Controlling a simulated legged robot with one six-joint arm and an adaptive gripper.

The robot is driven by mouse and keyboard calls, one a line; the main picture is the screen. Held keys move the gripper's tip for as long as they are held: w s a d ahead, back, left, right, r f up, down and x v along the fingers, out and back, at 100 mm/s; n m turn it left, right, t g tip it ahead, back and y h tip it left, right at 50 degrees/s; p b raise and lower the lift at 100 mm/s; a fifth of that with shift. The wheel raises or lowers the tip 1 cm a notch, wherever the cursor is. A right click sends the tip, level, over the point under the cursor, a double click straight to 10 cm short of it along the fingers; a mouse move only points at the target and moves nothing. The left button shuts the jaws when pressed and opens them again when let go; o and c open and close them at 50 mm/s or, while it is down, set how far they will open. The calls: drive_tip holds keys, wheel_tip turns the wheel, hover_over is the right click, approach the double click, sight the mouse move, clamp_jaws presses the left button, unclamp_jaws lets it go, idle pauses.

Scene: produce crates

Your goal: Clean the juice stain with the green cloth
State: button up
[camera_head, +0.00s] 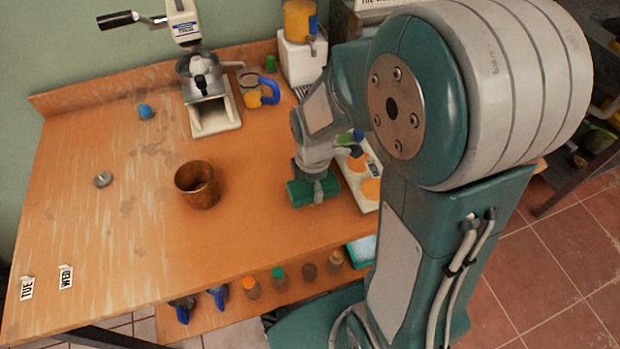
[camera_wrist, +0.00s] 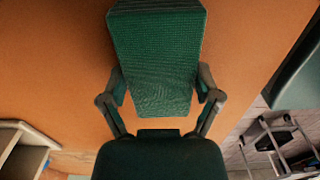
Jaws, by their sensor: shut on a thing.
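The green cloth (camera_head: 301,193) is a folded, block-like piece with a woven texture. My gripper (camera_head: 318,184) is shut on it, at or just above the wooden tabletop, right of the brown cup. In the wrist view the cloth (camera_wrist: 160,60) sits between the two fingers of my gripper (camera_wrist: 160,92), one on each side. Darker stain patches (camera_head: 158,150) show on the tabletop left of the juicer. I cannot tell for sure which patch is the juice stain. Whether the cloth touches the table is unclear.
A brown cup (camera_head: 197,184) stands mid-table. A lever juicer (camera_head: 215,115), a blue-handled pitcher (camera_head: 250,88) and a juice dispenser (camera_head: 302,55) stand at the back. A white tray (camera_head: 353,178) with orange halves is right of my gripper.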

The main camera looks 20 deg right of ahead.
sight(331, 201)
drive_tip(key=shift+s+f, duration=0.15)
drive_tip(key=shift+s, duration=1.65)
drive_tip(key=shift+d, duration=0.75)
drive_tip(key=shift+w, duration=3.6)
drive_tip(key=shift+d+f, duration=0.1)
drive_tip(key=shift+d, duration=0.75)
drive_tip(key=shift+s+r, duration=0.2)
drive_tip(key=shift+s, duration=3.4)
drive_tip(key=shift+r, duration=3)
